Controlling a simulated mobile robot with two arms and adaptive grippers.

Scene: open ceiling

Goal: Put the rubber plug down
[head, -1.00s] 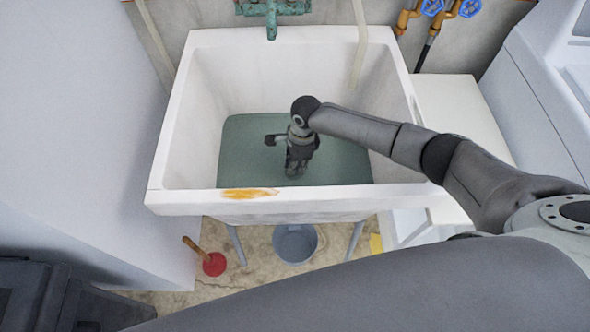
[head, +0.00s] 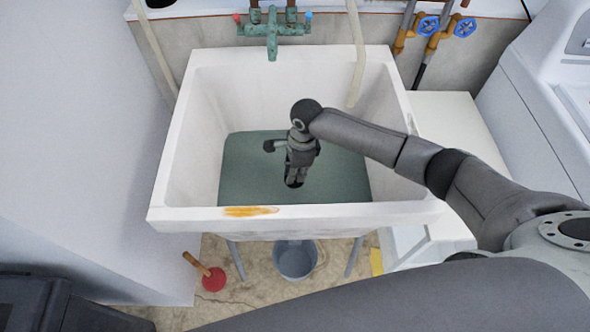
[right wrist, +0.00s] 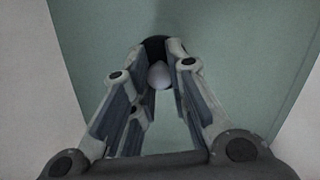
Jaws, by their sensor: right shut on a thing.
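My right gripper (head: 296,178) points down inside the white sink (head: 180,140), over its green-grey bottom area. In the right wrist view its fingers (right wrist: 158,76) close around a small pale rounded thing, which I take as the rubber plug (right wrist: 158,75). A dark round shape (right wrist: 152,46) shows just beyond the fingertips. I cannot tell whether it is part of the plug or a drain opening. In the head view the gripper hides most of what it holds. I cannot tell whether the plug touches the bottom. My left gripper is not in view.
The sink walls surround my gripper, with the stained front rim (head: 330,212) nearest. A green tap (head: 272,42) hangs over the back rim, and a pale hose (head: 357,60) at the back right. A bucket (head: 295,260) and a plunger (head: 210,277) are on the floor.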

